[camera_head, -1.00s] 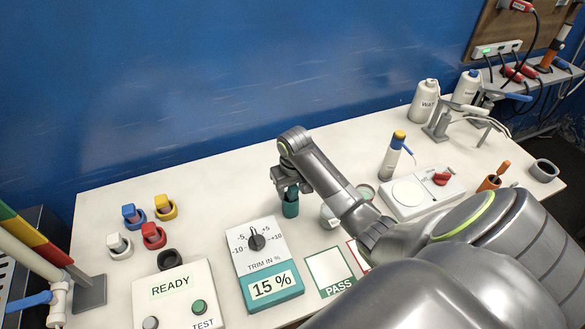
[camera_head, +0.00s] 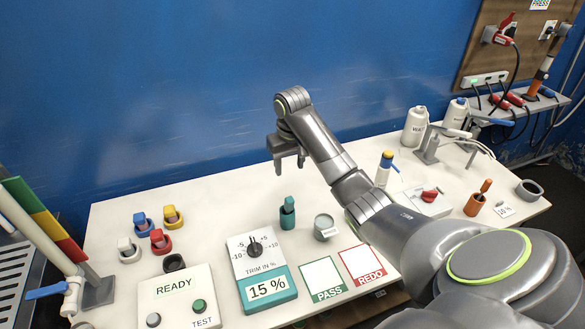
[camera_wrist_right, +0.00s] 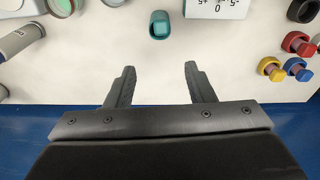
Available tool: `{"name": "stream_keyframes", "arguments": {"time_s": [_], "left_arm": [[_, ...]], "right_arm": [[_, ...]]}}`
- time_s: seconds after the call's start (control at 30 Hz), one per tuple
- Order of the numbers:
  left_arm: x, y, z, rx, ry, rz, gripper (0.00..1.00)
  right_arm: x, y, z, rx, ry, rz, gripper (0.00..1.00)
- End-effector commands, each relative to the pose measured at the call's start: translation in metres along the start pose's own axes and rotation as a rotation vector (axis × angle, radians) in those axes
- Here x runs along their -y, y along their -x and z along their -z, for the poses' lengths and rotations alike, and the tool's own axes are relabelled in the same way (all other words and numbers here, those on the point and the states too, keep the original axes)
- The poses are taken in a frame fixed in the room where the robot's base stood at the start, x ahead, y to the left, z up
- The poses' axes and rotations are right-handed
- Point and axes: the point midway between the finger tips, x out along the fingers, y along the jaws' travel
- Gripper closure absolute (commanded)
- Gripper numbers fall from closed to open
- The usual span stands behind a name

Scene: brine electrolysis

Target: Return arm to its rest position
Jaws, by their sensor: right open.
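My right arm comes in from the right in the head view. Its gripper (camera_head: 289,163) hangs above the back part of the white table (camera_head: 225,199), with its fingers pointing down. In the right wrist view the two fingers (camera_wrist_right: 158,85) are apart and nothing is between them. A teal holder or bottle (camera_head: 287,214) stands on the table below and in front of the gripper, apart from it. It also shows in the right wrist view (camera_wrist_right: 159,26), beyond the fingertips. My left gripper does not show.
A trim dial box (camera_head: 265,270) and a READY/TEST panel (camera_head: 175,288) stand at the front. Several coloured plugs in rings, including a yellow one (camera_head: 174,217), are at left. A grey cup (camera_head: 325,227) and PASS card (camera_head: 325,279) lie near my arm. White bottles (camera_head: 415,127) stand at back right.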

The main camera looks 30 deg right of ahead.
Motion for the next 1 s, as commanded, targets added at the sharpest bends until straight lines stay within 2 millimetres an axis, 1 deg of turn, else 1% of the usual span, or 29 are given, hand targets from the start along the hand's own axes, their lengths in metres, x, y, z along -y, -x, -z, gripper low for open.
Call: {"name": "stream_keyframes", "arguments": {"time_s": [0.1, 0.23, 0.67, 0.73, 0.77, 0.87, 0.97, 1.0], "left_arm": [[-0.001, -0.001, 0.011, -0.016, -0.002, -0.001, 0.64], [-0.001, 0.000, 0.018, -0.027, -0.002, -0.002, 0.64], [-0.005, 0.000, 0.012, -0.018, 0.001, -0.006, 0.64], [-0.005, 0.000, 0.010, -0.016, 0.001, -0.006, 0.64], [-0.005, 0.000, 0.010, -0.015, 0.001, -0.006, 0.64], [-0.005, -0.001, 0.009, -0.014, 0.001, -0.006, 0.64], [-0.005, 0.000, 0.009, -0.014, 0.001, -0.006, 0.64], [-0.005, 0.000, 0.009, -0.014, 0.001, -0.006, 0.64]], "right_arm": [[-0.001, 0.003, 0.001, 0.001, 0.000, 0.000, 0.51], [0.000, 0.002, 0.001, 0.001, 0.000, 0.000, 0.51], [0.000, 0.002, 0.001, 0.001, 0.000, 0.000, 0.51], [0.000, -0.001, -0.001, 0.001, 0.003, -0.001, 0.51], [0.000, -0.004, -0.004, 0.001, 0.005, -0.001, 0.51], [0.002, -0.023, -0.020, -0.001, 0.022, -0.008, 0.51], [0.004, -0.051, -0.050, -0.014, 0.049, -0.018, 0.51], [0.005, -0.062, -0.064, -0.021, 0.061, -0.023, 0.51]]}}
